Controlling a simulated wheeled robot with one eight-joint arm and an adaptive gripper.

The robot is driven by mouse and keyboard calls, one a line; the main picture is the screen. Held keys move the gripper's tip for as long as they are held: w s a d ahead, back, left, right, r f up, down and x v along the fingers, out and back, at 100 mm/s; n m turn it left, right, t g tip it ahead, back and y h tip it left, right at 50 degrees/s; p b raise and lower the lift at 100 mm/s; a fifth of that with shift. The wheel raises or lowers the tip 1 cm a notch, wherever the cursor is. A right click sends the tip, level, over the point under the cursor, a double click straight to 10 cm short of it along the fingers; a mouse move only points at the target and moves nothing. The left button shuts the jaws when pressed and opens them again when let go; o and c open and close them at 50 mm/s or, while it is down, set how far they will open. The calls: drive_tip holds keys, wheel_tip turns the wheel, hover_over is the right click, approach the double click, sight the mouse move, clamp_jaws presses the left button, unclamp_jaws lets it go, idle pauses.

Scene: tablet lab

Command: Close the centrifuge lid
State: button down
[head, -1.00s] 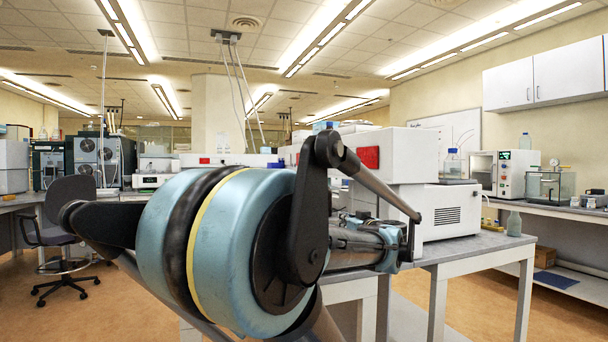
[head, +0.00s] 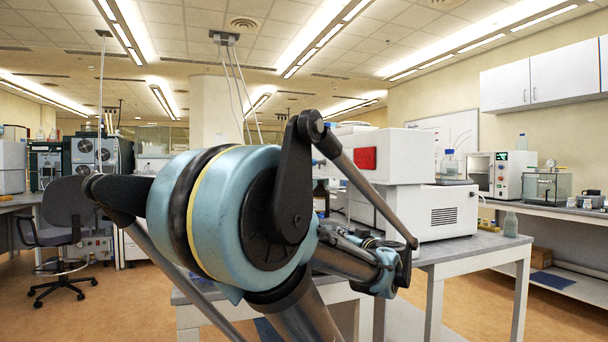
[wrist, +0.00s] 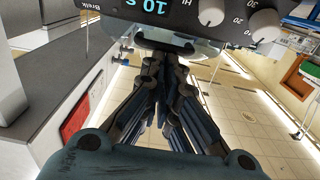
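In the wrist view, a dark device front with a lit blue display and grey knobs (wrist: 211,11) crosses the top edge. It is probably the centrifuge, but only this strip shows, and I cannot see whether its lid is open or shut. A dark rounded part (wrist: 178,46) juts out below the panel. My gripper (wrist: 163,66) points toward it, with its dark fingers drawn together and nothing visible between them. I cannot tell whether the fingertips touch that part. In the head view my arm blocks much of the bench, and I cannot make out the centrifuge or the fingertips.
A white machine with a red panel (head: 366,160) and a side vent (head: 444,216) stands on the grey bench (head: 470,245). A small bottle (head: 511,224) is near its right end. A chair (head: 68,215) stands at left. Open floor (head: 455,310) lies at right.

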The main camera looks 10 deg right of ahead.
drive_tip(key=shift+s+a+f, duration=0.1)
drive_tip(key=shift+s+f, duration=0.15)
drive_tip(key=shift+f, duration=0.3)
drive_tip(key=shift+s+r, duration=0.5)
drive_tip(key=shift+r, duration=1.6)
drive_tip(key=s+d+f, duration=0.2)
drive_tip(key=s+f, duration=0.2)
drive_tip(key=s, duration=0.3)
drive_tip(key=shift+s+f, duration=0.2)
